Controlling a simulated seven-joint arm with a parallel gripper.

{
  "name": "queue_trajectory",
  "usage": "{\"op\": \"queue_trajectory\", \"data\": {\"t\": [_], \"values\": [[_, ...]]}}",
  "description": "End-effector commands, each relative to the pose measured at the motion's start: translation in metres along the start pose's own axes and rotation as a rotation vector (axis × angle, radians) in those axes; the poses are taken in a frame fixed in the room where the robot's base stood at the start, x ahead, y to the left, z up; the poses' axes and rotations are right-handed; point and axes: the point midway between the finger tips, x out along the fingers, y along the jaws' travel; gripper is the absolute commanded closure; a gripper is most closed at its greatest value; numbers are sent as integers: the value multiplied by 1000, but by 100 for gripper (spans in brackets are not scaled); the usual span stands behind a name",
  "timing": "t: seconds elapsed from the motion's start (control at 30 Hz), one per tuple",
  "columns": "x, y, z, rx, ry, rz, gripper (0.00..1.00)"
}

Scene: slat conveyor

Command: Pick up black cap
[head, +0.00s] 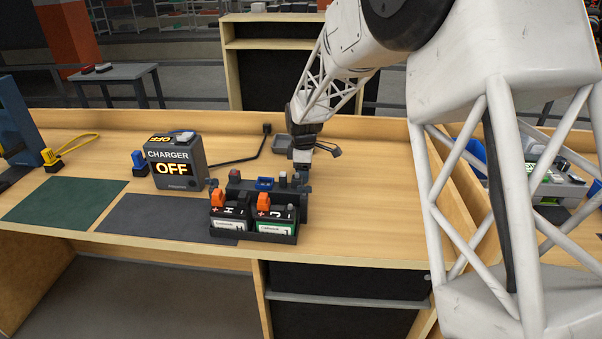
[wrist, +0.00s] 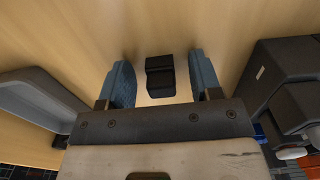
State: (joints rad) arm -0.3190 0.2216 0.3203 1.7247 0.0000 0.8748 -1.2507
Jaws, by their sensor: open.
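A small black cap (wrist: 160,82) lies on the wooden table top in the wrist view. It shows between the two blue-grey fingers of my gripper (wrist: 160,64). The fingers stand apart, with a strip of bare wood visible on each side of the cap. I cannot tell how far above the table the fingertips are. In the head view my gripper (head: 305,160) points down behind the black battery holder, and I cannot clearly make out the cap there.
The battery holder (head: 268,236) with two batteries stands just in front of my gripper. A grey tray (wrist: 42,98) is close on the left in the wrist view. A charger (head: 176,162) reading OFF, a green mat (head: 65,202) and a dark mat (head: 150,217) lie left.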

Motion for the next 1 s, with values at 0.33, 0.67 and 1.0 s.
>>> {"op": "queue_trajectory", "data": {"t": [0.33, 0.67, 1.0], "values": [[0, 0, 0, 0, 0, 0, 71], [0, 0, 0, 0, 0, 0, 94], [-16, 0, 0, 0, 0, 1, 94]]}}
